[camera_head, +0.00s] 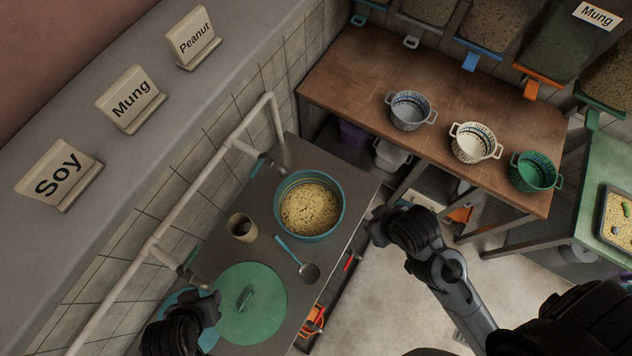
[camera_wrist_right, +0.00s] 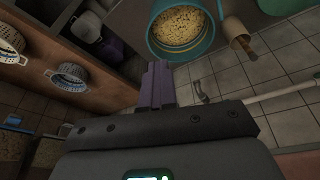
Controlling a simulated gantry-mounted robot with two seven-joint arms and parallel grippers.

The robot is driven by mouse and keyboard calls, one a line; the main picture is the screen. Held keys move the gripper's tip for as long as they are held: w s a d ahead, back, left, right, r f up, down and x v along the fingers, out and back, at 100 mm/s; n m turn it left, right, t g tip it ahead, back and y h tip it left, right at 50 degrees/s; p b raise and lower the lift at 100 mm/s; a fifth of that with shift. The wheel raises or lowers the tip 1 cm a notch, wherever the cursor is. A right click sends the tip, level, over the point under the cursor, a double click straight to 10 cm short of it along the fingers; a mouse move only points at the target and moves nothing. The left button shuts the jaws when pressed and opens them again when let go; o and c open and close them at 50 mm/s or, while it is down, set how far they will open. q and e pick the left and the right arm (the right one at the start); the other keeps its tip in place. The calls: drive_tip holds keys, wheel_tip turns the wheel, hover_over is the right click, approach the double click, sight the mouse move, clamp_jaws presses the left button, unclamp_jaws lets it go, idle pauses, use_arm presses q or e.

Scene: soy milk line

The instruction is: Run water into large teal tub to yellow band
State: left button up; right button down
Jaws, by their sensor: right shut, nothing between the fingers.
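The large teal tub (camera_head: 279,214) stands on the metal counter below a wall tap (camera_head: 260,164). The tub also shows at the top of the right wrist view (camera_wrist_right: 153,42). My right gripper (camera_head: 377,226) is shut and empty, above the counter's right edge, apart from the tub; its fingers (camera_wrist_right: 158,85) are together in the wrist view. My left gripper (camera_head: 211,304) is by the left side of a green lid (camera_head: 262,312); its fingers are too unclear to judge.
A brown cup (camera_head: 242,227) and a blue-handled ladle (camera_head: 309,272) lie near the tub. A white pipe (camera_head: 205,186) runs along the wall with a second tap. Blue, cream and green colanders (camera_head: 409,112) stand on the wooden table (camera_head: 350,75). Open floor lies right of the counter.

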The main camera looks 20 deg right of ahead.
idle(0.3)
drive_tip(key=shift+w, duration=0.1)
drive_tip(key=w+d+n+y+p, duration=0.1)
drive_tip(key=w+d+n, duration=0.3)
drive_tip(key=w+d, duration=0.5)
drive_tip(key=d, duration=0.3)
drive_tip(key=shift+w+d+n+p, duration=0.15)
drive_tip(key=shift+w+n+p, duration=0.15)
drive_tip(key=shift+w+p, duration=0.1)
drive_tip(key=w+d+n, duration=0.2)
drive_tip(key=w+d, duration=0.1)
drive_tip(key=w, duration=0.4)
drive_tip(key=w+d+n+g+y, duration=0.1)
drive_tip(key=w+d, duration=0.3)
drive_tip(key=w, duration=0.4)
drive_tip(key=shift+d+n+y+b, duration=0.3)
drive_tip(key=shift+n+b, duration=0.05)
drive_tip(key=shift+n, duration=0.45)
